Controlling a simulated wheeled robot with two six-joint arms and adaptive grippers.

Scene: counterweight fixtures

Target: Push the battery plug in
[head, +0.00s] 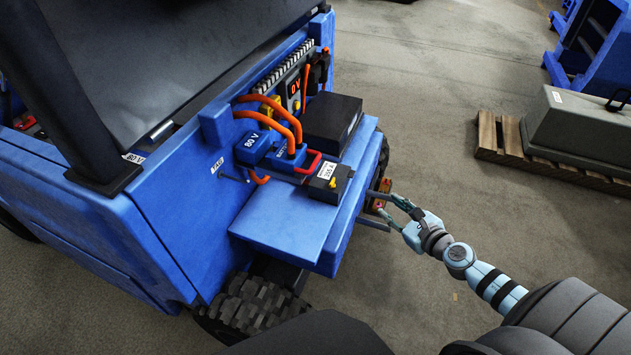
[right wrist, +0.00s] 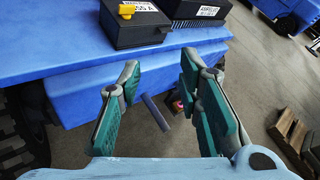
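A blue connector block (head: 252,147) marked 80 V sits at the truck's open side in the head view, with orange cables beside it. A second blue block (head: 286,160) with a red handle (head: 312,164) lies just right of it. Whether the two halves are fully mated I cannot tell. My right gripper (head: 387,204) is to the right of the blue shelf, apart from the plug. In the right wrist view its two green-padded fingers (right wrist: 160,92) are spread with nothing held between them. The connector is not visible there. My left gripper is not in view.
A black box with a yellow knob (head: 328,183) stands on the blue shelf (head: 280,222), near the plug. A larger black box (head: 332,122) is behind it. A wooden pallet (head: 505,140) carries a grey counterweight (head: 575,130). The floor (head: 430,90) between is clear.

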